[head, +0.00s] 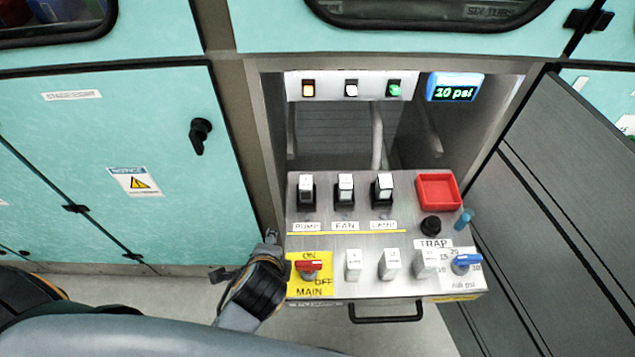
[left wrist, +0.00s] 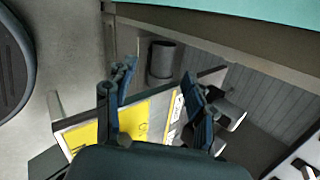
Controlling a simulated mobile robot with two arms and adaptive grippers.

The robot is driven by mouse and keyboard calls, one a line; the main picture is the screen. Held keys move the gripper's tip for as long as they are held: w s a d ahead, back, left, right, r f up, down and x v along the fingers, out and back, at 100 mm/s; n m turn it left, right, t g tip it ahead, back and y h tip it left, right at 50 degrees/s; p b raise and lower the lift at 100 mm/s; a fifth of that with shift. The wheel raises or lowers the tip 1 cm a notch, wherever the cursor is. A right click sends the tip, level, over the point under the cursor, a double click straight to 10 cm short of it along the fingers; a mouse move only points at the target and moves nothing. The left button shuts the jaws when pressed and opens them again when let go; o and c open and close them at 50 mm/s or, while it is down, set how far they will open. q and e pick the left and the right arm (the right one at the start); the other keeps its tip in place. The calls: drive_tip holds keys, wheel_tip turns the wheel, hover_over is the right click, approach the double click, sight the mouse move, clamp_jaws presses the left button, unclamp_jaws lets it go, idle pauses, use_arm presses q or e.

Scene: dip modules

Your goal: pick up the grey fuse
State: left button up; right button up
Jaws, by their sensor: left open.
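Three small pale blocks stand in the front row of the metal panel (head: 340,246): a left one (head: 353,264), a middle one (head: 389,263) and a right one (head: 425,264). They look alike in white to light grey, their lettering is too small to read, and I cannot tell which thing is the grey fuse. My left gripper (head: 246,256) is open and empty at the panel's left edge, beside the yellow MAIN plate (head: 296,288). In the left wrist view its two fingers (left wrist: 158,88) are spread, with a yellow plate (left wrist: 90,135) behind them. My right gripper is not in view.
White-topped modules stand behind the PUMP (head: 306,188), FAN (head: 345,188) and LAMP (head: 382,188) labels. A red tray (head: 438,177), a black knob (head: 431,226) and a blue valve (head: 466,262) are on the right.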

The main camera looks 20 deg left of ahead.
sight(307, 193)
use_arm(q)
drive_tip(key=w+d+r+m+t, duration=0.1)
drive_tip(key=m, duration=0.2)
drive_tip(key=w+d+r+m+t, duration=0.1)
drive_tip(key=r+m, duration=0.1)
drive_tip(key=m, duration=0.1)
drive_tip(key=w+d+r+m+t, duration=0.1)
drive_tip(key=w+m, duration=0.1)
drive_tip(key=m, duration=0.1)
drive_tip(key=shift+d+r+y, duration=0.2)
drive_tip(key=shift+r+y, duration=0.2)
drive_tip(key=d+r+m+t, duration=0.1)
drive_tip(key=m, duration=0.1)
drive_tip(key=w+d+r+m, duration=0.1)
drive_tip(key=m, duration=0.1)
drive_tip(key=w+d+r+m+t, duration=0.1)
drive_tip(key=m, duration=0.1)
drive_tip(key=shift+d+r+m+t, duration=0.1)
drive_tip(key=shift+d+m+t, duration=0.1)
drive_tip(key=shift+m+t, duration=0.15)
drive_tip(key=shift+w+m, duration=0.25)
drive_tip(key=shift+w, duration=0.1)
drive_tip(key=x, duration=0.7)
drive_tip(key=shift+w+a+b, duration=0.15)
drive_tip(key=shift+w+b, duration=0.2)
drive_tip(key=shift+x, duration=2.8)
drive_tip(key=shift+r, duration=0.2)
clamp_jaws()
